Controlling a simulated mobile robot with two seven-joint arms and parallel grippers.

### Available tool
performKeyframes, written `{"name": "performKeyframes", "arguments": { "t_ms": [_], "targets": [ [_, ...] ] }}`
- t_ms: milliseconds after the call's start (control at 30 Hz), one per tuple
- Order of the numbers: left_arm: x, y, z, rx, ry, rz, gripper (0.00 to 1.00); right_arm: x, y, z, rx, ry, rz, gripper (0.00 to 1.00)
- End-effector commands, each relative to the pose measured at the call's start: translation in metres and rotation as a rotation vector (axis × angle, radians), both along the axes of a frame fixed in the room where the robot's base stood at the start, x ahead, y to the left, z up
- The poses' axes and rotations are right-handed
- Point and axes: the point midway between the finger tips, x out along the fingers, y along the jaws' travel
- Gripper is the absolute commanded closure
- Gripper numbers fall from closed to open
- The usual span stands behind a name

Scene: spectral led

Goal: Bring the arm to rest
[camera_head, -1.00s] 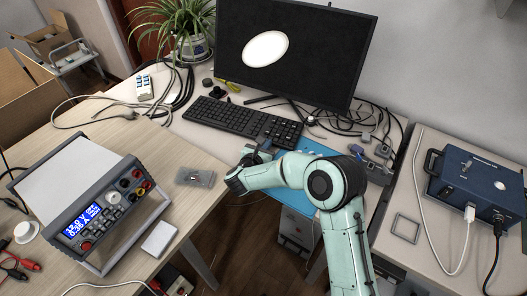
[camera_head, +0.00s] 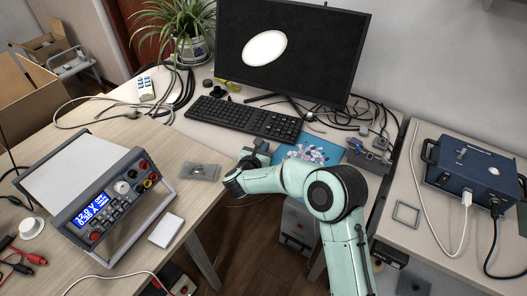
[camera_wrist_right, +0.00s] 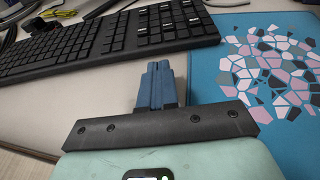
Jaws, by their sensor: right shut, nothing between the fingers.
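My right arm (camera_head: 340,195) comes in from the lower right in the head view, mint green, bent at a black joint. Its gripper (camera_head: 262,148) points away over the front of the desk, near the keyboard and the left edge of a blue mat. In the right wrist view the gripper's blue fingers (camera_wrist_right: 157,82) are shut together with nothing between them. They point toward the black keyboard (camera_wrist_right: 105,38). The blue mat (camera_wrist_right: 210,75), with pink, white and grey patches, lies to their right. My left gripper is not in view.
A power supply (camera_head: 95,190) with a lit display stands on the left desk. A grey packet (camera_head: 200,171) lies left of the arm. A monitor (camera_head: 320,70) and cables stand behind. A dark blue box (camera_head: 475,172) and a small square frame (camera_head: 406,213) are at right.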

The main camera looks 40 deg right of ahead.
Motion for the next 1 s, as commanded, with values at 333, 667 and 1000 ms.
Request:
{"name": "performKeyframes", "arguments": {
  "t_ms": [333, 667, 1000],
  "targets": [
    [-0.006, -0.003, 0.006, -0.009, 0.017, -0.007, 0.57, -0.042, 0.064, 0.025, 0.000, -0.002, 0.004, 1.00],
    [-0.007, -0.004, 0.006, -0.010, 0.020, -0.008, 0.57, -0.053, 0.080, 0.030, 0.001, 0.000, 0.001, 1.00],
    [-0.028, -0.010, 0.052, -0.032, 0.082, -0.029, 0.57, -0.054, 0.080, 0.089, 0.001, -0.019, 0.001, 1.00]
  ]
}}
